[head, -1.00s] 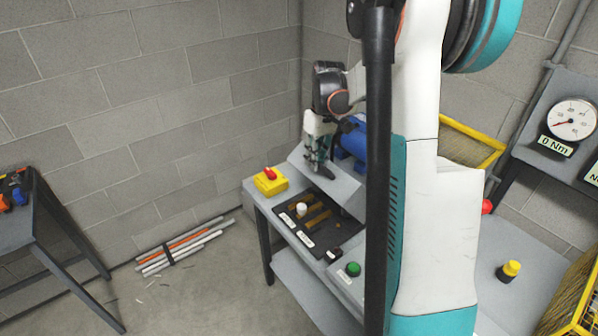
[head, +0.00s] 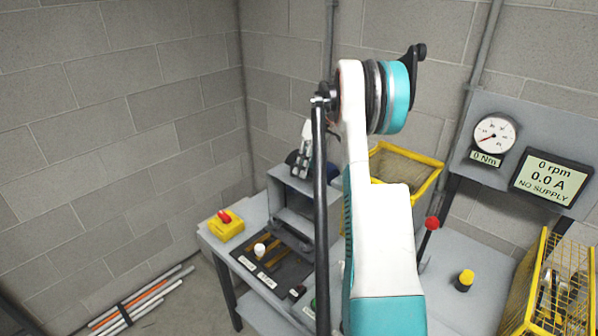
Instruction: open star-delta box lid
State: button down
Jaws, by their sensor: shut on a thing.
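The star-delta box is a grey box on the left part of the bench. Its grey lid (head: 288,192) stands raised and steeply tilted above the dark front panel (head: 262,268). My gripper (head: 301,172) is at the lid's upper edge and is shut on it. The exact grip is small and hard to make out. My own arm hides the right side of the box and much of its inside.
A yellow box with a red knob (head: 226,226) sits left of the panel. A yellow-rimmed basket (head: 410,168) stands behind my arm. A red-knobbed lever (head: 429,232) and a yellow-topped button (head: 464,281) are on the right bench. Gauge (head: 493,136) and display (head: 552,178) hang behind.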

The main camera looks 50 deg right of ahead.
jog(key=shift+d+f, duration=0.25)
jog(key=c, duration=1.9)
grip_release()
jog(key=o, duration=0.4)
jog(key=shift+w, duration=0.2)
jog(key=shift+c, duration=0.2)
jog(key=shift+s+r, duration=0.1)
jog(key=v, duration=1.2)
jog(key=shift+d, duration=0.1)
jog(key=shift+c, duration=0.5)
